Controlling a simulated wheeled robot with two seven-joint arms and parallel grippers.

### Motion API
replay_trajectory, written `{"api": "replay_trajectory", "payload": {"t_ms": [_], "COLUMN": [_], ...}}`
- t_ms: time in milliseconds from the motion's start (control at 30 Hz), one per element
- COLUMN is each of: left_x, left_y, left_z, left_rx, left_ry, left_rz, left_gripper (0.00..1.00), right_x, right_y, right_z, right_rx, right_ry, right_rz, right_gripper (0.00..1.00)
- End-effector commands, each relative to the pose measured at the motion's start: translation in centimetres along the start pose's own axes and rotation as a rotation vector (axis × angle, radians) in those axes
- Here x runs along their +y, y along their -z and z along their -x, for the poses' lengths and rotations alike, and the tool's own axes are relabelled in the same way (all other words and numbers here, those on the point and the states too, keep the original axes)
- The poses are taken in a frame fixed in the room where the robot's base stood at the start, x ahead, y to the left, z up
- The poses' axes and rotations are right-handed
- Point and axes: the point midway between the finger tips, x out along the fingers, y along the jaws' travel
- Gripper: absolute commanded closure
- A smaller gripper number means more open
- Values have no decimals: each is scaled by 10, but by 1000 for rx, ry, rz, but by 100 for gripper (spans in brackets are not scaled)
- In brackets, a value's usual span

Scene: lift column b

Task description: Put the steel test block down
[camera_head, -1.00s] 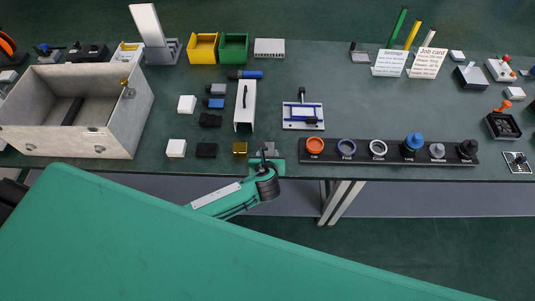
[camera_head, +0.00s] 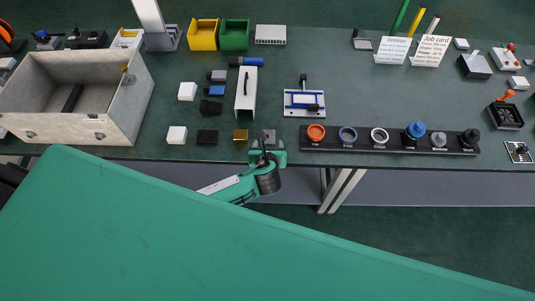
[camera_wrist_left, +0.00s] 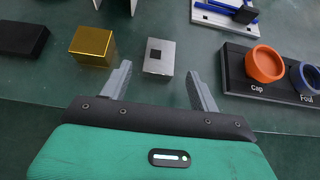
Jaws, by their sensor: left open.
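The steel test block (camera_wrist_left: 159,57) is a small grey block with a dark square on its top. It rests on the green table near the front edge, and it shows partly in the head view (camera_head: 269,135). My left gripper (camera_wrist_left: 157,77) is open and empty, its fingertips on the near side of the block, one to each side. A gap shows between the block and the gripper body. In the head view my left gripper (camera_head: 266,157) is at the table's front edge, its fingers hard to make out. My right gripper is not in view.
A brass cube (camera_wrist_left: 93,46) stands just left of the block, with a black block (camera_head: 207,137) beyond it. A black rack (camera_head: 350,146) of labelled rings and knobs is to the right. A white channel piece (camera_head: 245,95) stands behind. Little free table lies between them.

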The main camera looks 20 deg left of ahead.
Motion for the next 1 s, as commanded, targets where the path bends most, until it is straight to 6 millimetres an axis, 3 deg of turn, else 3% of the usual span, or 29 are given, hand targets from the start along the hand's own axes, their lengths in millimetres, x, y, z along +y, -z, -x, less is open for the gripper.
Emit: {"api": "replay_trajectory", "payload": {"t_ms": [200, 433, 600, 1000], "left_x": [0, 0, 0, 0], "left_y": [2, 1, 0, 0], "left_z": [46, 80, 89, 89], "left_rx": [1, 0, 0, 0], "left_ry": [3, 1, 0, -1], "left_rz": [0, 0, 0, -1], "left_gripper": [38, 38, 38, 38], "right_x": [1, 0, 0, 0], "right_y": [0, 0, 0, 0], "right_z": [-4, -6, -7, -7], "right_rx": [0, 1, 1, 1], "right_ry": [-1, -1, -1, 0], "right_rz": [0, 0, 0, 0], "right_gripper": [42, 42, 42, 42]}}
